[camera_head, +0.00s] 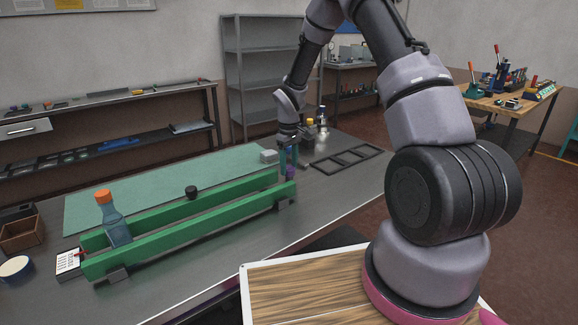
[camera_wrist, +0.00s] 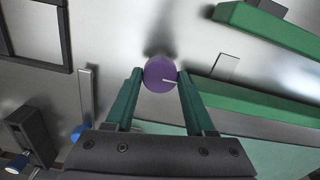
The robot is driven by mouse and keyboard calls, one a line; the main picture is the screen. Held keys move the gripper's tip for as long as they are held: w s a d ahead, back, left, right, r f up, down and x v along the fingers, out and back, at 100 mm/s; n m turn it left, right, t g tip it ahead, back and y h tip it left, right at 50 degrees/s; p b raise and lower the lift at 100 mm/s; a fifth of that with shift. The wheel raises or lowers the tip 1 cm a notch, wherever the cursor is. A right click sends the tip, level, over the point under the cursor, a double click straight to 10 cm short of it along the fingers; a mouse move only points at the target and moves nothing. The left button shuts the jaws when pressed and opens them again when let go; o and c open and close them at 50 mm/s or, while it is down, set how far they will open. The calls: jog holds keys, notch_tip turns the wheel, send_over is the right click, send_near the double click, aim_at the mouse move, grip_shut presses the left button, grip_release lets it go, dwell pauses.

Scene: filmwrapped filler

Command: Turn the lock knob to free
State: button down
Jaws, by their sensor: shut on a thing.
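The lock knob (camera_wrist: 159,73) is a round purple knob with a pale line from near its middle to its right edge in the wrist view. It also shows in the head view as a small purple patch (camera_head: 291,172) at the far right end of the green rails. My gripper (camera_wrist: 158,77) has green fingers closed on the knob, one on each side. In the head view my gripper (camera_head: 289,160) points down at the rail end. The green rails (camera_head: 190,232) form a long fixture on the table. A small label lies beside the knob in the wrist view.
A blue bottle (camera_head: 115,222) with an orange cap stands between the rails at the left end. A black knob (camera_head: 191,192) sits by the back rail. A dark open frame (camera_head: 346,159) lies right of my gripper.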

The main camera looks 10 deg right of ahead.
dwell(0.4)
jog(key=shift+c, duration=1.3)
grip_release()
